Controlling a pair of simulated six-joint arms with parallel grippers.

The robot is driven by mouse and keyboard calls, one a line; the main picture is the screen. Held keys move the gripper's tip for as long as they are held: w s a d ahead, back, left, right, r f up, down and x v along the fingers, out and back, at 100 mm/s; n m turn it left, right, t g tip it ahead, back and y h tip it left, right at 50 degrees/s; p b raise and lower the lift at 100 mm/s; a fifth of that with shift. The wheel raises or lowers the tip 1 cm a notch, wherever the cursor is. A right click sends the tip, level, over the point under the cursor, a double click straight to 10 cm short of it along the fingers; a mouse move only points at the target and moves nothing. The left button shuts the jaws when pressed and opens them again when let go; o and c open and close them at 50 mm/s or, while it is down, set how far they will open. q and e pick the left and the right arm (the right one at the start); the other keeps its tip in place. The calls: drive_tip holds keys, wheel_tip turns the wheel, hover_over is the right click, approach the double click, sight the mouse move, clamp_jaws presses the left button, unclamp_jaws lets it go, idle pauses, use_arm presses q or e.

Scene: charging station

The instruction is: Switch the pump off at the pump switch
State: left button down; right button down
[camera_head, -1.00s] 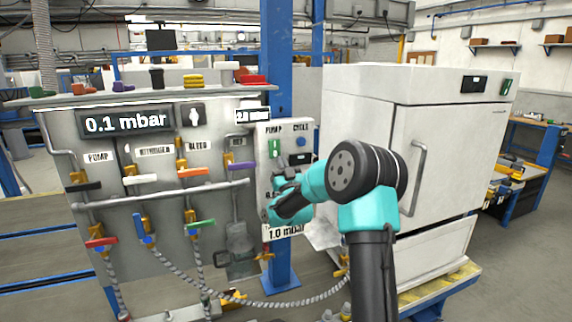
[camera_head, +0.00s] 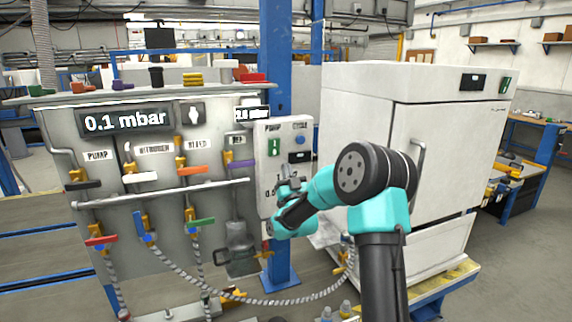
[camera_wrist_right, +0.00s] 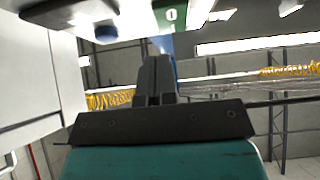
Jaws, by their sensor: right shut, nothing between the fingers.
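The pump switch (camera_head: 274,148) is a small green rocker under the PUMP label on the light control box (camera_head: 265,187). In the right wrist view the green switch (camera_wrist_right: 170,15) shows at the top edge with a white 0-like mark. My right gripper (camera_head: 289,186) is in front of the box, below the switch, with its fingers pointing up. In the wrist view its fingers (camera_wrist_right: 155,78) are closed together and empty, just below the switch in the picture. Whether they touch it cannot be told. My left gripper is not in view.
A blue round button (camera_head: 300,140) sits right of the switch under CYCLE. A panel with several coloured valve handles and a 0.1 mbar display (camera_head: 125,121) stands to the left. A white oven-like cabinet (camera_head: 455,145) stands to the right. A blue post (camera_head: 288,75) rises behind the box.

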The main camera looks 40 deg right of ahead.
drive_tip(key=w+f+v, duration=0.1)
drive_tip(key=v, duration=0.7)
drive_tip(key=shift+f, duration=0.3)
drive_tip(key=a+f+g+y, duration=0.35)
drive_tip(key=a+f, duration=0.25)
drive_tip(key=f, duration=0.4)
drive_tip(key=a+f+n+g+y, duration=0.15)
drive_tip(key=a+f+g, duration=0.3)
drive_tip(key=f, duration=0.55)
drive_tip(key=a+f+g+y, duration=0.4)
drive_tip(key=a+f, duration=0.2)
drive_tip(key=f, duration=0.4)
drive_tip(key=s+a+f+g+y, duration=0.1)
drive_tip(key=s+a+f+g, duration=0.5)
drive_tip(key=s, duration=0.5)
drive_tip(key=s+a+f+g+y, duration=0.2)
drive_tip(key=s+a+f+g, duration=0.4)
drive_tip(key=s, duration=0.5)
wheel_tip(320, 180, down, 3)
drive_tip(key=shift+s+a+r+y, duration=0.15)
drive_tip(key=shift+s+a+y, duration=0.2)
drive_tip(key=shift+a, duration=0.7)
drive_tip(key=shift+n, duration=0.25)
